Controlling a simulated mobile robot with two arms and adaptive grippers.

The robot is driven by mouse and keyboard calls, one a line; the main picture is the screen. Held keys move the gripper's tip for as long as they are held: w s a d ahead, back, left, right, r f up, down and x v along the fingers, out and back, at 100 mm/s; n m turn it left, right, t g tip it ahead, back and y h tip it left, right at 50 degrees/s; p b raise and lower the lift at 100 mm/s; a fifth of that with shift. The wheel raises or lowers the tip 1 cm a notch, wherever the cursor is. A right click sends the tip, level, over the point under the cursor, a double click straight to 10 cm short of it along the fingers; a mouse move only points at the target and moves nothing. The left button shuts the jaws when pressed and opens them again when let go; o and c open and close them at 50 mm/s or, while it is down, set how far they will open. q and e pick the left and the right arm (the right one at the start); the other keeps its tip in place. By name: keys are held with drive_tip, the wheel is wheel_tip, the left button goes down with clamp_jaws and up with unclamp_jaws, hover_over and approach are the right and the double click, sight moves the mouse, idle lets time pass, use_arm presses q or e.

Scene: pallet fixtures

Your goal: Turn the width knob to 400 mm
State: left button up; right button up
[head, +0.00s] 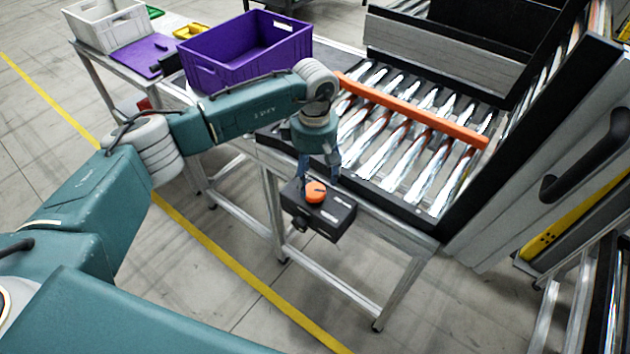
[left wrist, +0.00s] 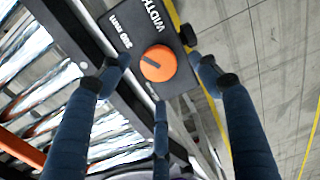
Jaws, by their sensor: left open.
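The width knob (head: 316,192) is a round orange dial on top of a black control box (head: 335,217) at the table's front edge. In the left wrist view the knob (left wrist: 167,68) has a dark pointer mark aimed toward the upper left, on the side of a white mm label whose number is hard to read. The word WIDTH is partly visible on the box (left wrist: 133,18). My left gripper (head: 319,172) is open just above the box, its blue fingers spread around the knob. No finger clearly touches it. My right gripper is out of view.
A roller conveyor (head: 400,150) with an orange bar (head: 415,112) lies behind the box. A purple crate (head: 245,55) stands on the table behind my left arm. Floor in front is clear.

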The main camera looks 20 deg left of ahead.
sight(315, 190)
use_arm(q)
drive_tip(key=f, duration=0.3)
drive_tip(key=shift+w+p, duration=0.2)
drive_tip(key=shift+p, duration=0.15)
drive_tip(key=shift+f, duration=0.85)
drive_tip(key=shift+c, duration=0.5)
drive_tip(key=c, duration=0.9)
drive_tip(key=shift+c, duration=0.8)
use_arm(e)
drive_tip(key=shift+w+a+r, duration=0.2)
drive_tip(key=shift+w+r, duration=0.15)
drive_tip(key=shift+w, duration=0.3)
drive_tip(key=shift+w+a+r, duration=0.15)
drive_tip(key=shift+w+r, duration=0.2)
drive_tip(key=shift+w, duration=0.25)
